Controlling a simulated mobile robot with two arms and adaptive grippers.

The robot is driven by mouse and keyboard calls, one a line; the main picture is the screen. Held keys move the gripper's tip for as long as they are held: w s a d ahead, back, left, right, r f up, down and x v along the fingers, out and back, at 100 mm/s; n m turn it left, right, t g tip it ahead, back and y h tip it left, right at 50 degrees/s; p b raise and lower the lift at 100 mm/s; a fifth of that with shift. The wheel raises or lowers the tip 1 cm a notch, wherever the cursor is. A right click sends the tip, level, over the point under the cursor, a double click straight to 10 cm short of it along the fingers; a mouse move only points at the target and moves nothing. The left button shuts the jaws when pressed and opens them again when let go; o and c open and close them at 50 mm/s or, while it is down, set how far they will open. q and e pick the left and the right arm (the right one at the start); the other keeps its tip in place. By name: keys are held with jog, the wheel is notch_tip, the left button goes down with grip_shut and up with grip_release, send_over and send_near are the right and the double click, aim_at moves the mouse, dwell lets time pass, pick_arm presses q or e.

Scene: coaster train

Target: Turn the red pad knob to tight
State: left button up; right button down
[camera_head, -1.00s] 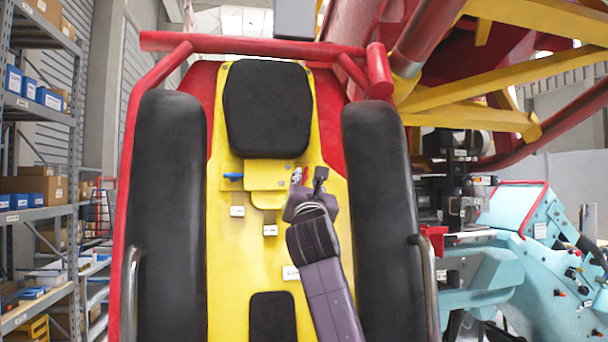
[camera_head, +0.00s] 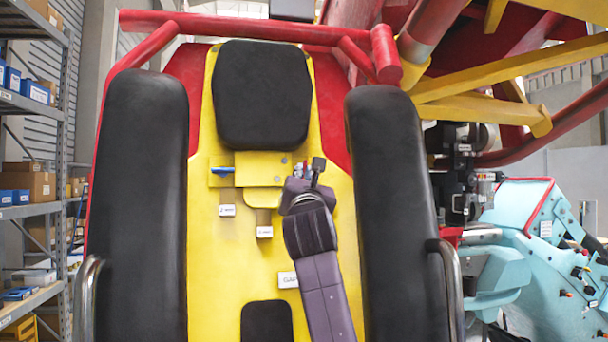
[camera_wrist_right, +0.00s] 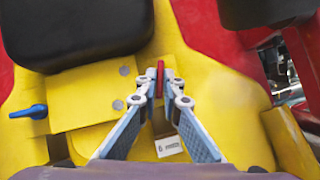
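The red pad knob (camera_wrist_right: 161,78) shows in the right wrist view as a narrow upright red bar on the yellow plate, below the black pad. My right gripper (camera_wrist_right: 161,86) has its two fingertips close against either side of it and looks shut on it. In the head view my right gripper (camera_head: 302,174) covers most of the knob. A white label (camera_wrist_right: 169,146) lies below the knob, between the fingers. It is partly readable, and I cannot tell which setting the knob is at. My left gripper is in neither view.
A blue lever (camera_head: 222,171) sits on the plate's left side. The black headrest pad (camera_head: 262,95) is above. Thick black side bolsters (camera_head: 140,210) and (camera_head: 398,210) flank the yellow panel (camera_head: 220,270). Shelves stand at left and turquoise machinery (camera_head: 520,240) at right.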

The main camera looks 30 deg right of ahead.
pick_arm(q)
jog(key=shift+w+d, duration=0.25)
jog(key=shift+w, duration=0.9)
pick_arm(e)
jog(key=m+g+h, duration=0.1)
jog(key=m+g, duration=0.2)
jog(key=m, duration=0.3)
jog(key=r+m+g+h, duration=0.1)
jog(key=m+g, duration=0.2)
jog(key=m, duration=0.3)
jog(key=a+m+g+h, duration=0.1)
jog(key=m+g, duration=0.3)
jog(key=m, duration=0.1)
jog(key=shift+w+r+m, duration=0.15)
jog(key=shift+w+m, duration=0.05)
jog(key=shift+m, duration=0.5)
jog(key=c, duration=2.1)
grip_release()
jog(key=shift+w+d, duration=0.1)
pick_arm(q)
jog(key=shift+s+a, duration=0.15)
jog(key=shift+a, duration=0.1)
